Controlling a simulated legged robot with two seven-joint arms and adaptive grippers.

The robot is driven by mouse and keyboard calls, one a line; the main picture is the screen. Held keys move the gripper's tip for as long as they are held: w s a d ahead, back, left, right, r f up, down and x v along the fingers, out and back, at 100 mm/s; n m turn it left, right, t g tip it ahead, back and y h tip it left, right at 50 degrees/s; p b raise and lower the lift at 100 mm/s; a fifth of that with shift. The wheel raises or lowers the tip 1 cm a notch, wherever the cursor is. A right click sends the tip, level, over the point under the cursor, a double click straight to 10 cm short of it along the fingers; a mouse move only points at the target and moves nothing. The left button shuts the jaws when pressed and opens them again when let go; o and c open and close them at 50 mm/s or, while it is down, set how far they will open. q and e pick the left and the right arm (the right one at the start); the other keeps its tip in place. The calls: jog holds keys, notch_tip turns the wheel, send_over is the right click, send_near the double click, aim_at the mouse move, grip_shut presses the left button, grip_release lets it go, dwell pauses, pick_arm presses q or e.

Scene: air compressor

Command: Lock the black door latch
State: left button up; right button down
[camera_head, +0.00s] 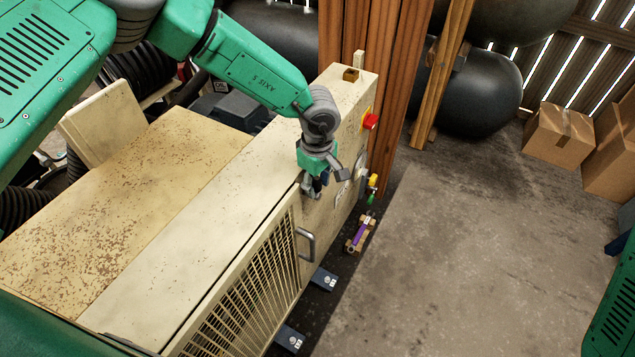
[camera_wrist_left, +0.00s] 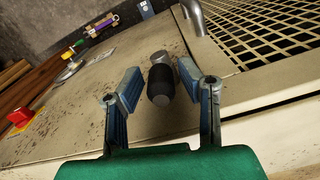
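The black latch (camera_wrist_left: 160,84) shows in the left wrist view as a dark ribbed knob on a grey metal base, on the beige compressor cabinet (camera_wrist_left: 108,95) close to the grille door (camera_wrist_left: 262,42). My left gripper (camera_wrist_left: 159,72) is open, with one blue-padded finger on each side of the knob and gaps visible between. In the head view my left gripper (camera_head: 316,180) is at the cabinet's upper edge, beside the grille door (camera_head: 243,280); the latch cannot be made out clearly there. My right gripper is not in view.
A grey door handle (camera_head: 307,244) sticks out below the gripper. A red switch (camera_head: 370,121) and a yellow-green valve (camera_head: 373,186) project from the cabinet's right face. Wooden posts (camera_head: 385,80) stand behind. The concrete floor (camera_head: 460,250) at right is largely clear.

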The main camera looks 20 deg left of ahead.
pick_arm(q)
jog(key=shift+d, duration=0.1)
grip_shut()
jog(key=shift+s+t, duration=0.2)
jog(key=shift+t, duration=0.3)
jog(key=shift+s+f+t+b, duration=0.1)
jog(key=shift+s+t+b, duration=0.1)
jog(key=shift+t+b, duration=0.4)
jog(key=t+b, duration=0.1)
jog(key=b, duration=0.2)
jog(key=s+t+b, duration=0.1)
jog(key=b, duration=0.3)
jog(key=f+t+h+b, duration=0.1)
jog(key=t+b, duration=0.1)
jog(key=b, duration=0.2)
jog(key=shift+s+a, duration=0.3)
jog(key=shift+s+r+t+b, duration=0.15)
jog(key=shift+t+b, duration=0.25)
jog(key=shift+b, duration=0.65)
